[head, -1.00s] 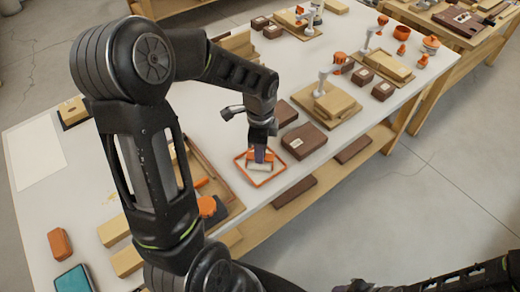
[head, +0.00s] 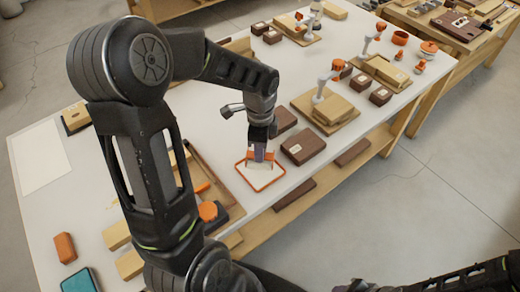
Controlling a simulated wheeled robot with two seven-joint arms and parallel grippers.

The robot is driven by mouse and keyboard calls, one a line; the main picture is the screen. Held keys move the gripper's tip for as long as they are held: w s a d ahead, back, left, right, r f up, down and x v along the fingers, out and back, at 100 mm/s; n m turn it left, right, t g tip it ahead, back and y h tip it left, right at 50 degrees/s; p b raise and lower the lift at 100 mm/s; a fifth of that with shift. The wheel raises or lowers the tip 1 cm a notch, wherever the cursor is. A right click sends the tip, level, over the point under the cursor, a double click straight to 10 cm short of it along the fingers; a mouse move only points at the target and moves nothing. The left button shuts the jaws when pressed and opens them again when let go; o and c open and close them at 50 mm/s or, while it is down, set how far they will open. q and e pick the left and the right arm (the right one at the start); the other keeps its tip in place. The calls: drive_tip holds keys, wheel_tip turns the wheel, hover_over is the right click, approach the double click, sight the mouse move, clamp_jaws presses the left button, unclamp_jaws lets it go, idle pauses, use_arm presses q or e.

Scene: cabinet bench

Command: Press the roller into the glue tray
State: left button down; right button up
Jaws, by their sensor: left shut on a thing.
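The glue tray (head: 264,188) is a shallow square with an orange rim and a pale inside, near the front edge of the white bench in the head view. My left gripper (head: 260,152) points down over the far part of the tray and is shut on the roller (head: 252,157). Only a little of the roller's orange frame shows beside the fingers. Its pale cylinder is hard to tell from the pale tray inside, so I cannot tell whether it touches the tray. My right gripper is not in view; only part of my right arm shows at bottom right.
A brown box (head: 303,149) stands just right of the tray. An orange block (head: 64,247) and a teal item (head: 77,281) lie at lower left. Small clamp-like devices (head: 328,82) stand farther back.

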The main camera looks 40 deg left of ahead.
use_arm(q)
drive_tip(key=shift+r+p, duration=1.1)
drive_tip(key=shift+r, duration=0.65)
